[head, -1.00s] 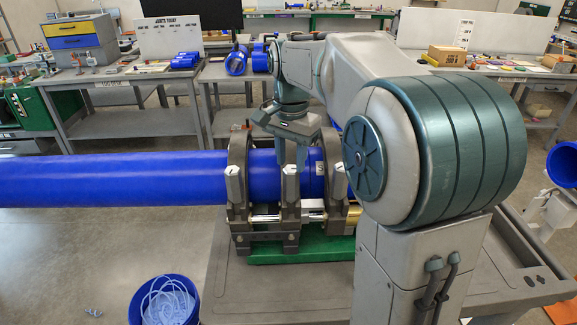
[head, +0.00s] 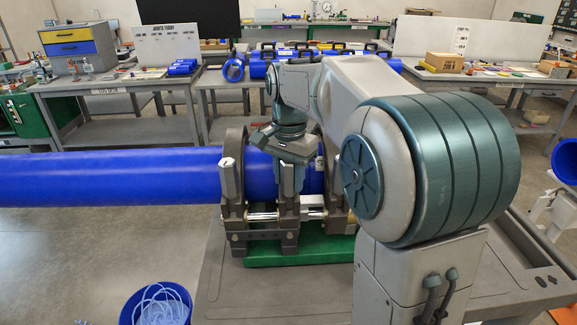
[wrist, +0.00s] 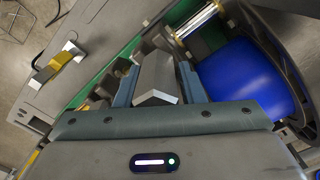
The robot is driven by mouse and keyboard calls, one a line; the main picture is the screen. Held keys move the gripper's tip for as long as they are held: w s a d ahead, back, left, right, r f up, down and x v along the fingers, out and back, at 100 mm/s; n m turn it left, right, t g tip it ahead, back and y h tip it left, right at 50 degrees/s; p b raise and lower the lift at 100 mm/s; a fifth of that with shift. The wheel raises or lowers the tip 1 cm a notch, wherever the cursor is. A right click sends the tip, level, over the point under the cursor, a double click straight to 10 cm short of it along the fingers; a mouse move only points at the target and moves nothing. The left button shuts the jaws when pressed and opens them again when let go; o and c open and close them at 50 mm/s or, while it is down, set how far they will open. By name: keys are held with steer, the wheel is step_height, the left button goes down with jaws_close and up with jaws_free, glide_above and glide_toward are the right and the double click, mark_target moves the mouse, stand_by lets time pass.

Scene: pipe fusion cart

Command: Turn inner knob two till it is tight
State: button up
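The clamp frame (head: 232,212) holds the blue pipe (head: 120,178) and carries several silver-grey upright knobs. The left knob (head: 229,180) and the right knob (head: 343,180) are in plain sight in the head view. My gripper (head: 289,185) is down over the middle knob, pointing downward, and hides its upper part. In the wrist view my gripper (wrist: 160,85) has one blue-grey finger on each side of the silver knob (wrist: 157,82). The fingers are apart, with what look like narrow gaps beside the knob; firm contact does not show.
The clamp stands on a green base (head: 300,249) on a grey cart (head: 225,290). A blue bucket (head: 157,303) with pale coiled shavings stands on the floor at the front left. Workbenches with blue fittings line the back.

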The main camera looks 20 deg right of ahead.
steer(key=shift+f, duration=0.1)
steer(key=c, duration=0.6)
steer(key=shift+m+p, duration=0.4)
steer(key=shift+m, duration=1.1)
steer(key=shift+m, duration=0.7)
steer(key=shift+m+p, duration=0.3)
steer(key=shift+m, duration=0.5)
steer(key=shift+m+p, duration=0.35)
steer(key=shift+m, duration=1.15)
